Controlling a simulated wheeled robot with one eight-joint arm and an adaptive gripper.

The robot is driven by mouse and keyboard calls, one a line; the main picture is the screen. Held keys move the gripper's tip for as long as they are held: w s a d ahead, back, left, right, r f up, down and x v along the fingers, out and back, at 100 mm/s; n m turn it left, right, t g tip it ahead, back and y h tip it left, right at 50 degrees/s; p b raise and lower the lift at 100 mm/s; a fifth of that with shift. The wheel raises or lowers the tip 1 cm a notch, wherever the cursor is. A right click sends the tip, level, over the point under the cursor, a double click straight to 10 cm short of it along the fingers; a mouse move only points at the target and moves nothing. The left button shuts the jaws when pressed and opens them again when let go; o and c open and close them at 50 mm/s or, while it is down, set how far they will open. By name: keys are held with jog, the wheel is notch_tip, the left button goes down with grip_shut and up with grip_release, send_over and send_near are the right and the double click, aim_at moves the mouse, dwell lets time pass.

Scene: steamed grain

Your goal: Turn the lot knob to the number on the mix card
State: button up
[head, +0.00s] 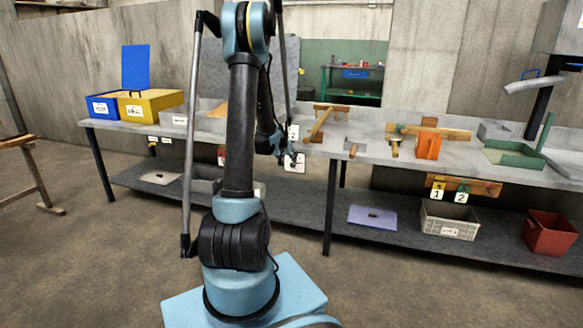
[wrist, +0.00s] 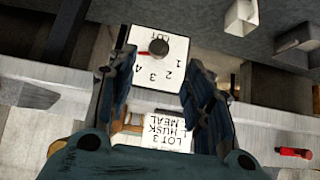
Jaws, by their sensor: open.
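The lot knob (wrist: 158,47) is a dark round knob on a white dial plate (wrist: 172,88), which is upside down in the wrist view. The numbers 1 to 4 curve below the knob, and a red mark shows at its left. The white mix card (wrist: 160,138), also upside down, reads "LOT 3" and "HUSK MEAL". My gripper (wrist: 158,66) is open and empty, with its fingers on either side of the dial plate and the knob apart from both. In the head view, my gripper (head: 287,159) is in front of the plate (head: 298,166), partly hiding it below the card (head: 293,132).
The grey bench (head: 350,150) stands behind my arm with a lower shelf (head: 320,200). It carries blue and yellow boxes, wooden tools, an orange block (head: 428,146) and a green tray (head: 515,156). A red-handled thing (wrist: 294,152) shows at the wrist view's right.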

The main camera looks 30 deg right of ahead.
aim_at(292, 164)
jog(key=shift+x, duration=4.75)
jog(key=c, duration=1)
jog(key=shift+d, duration=0.15)
jog(key=shift+c, duration=0.2)
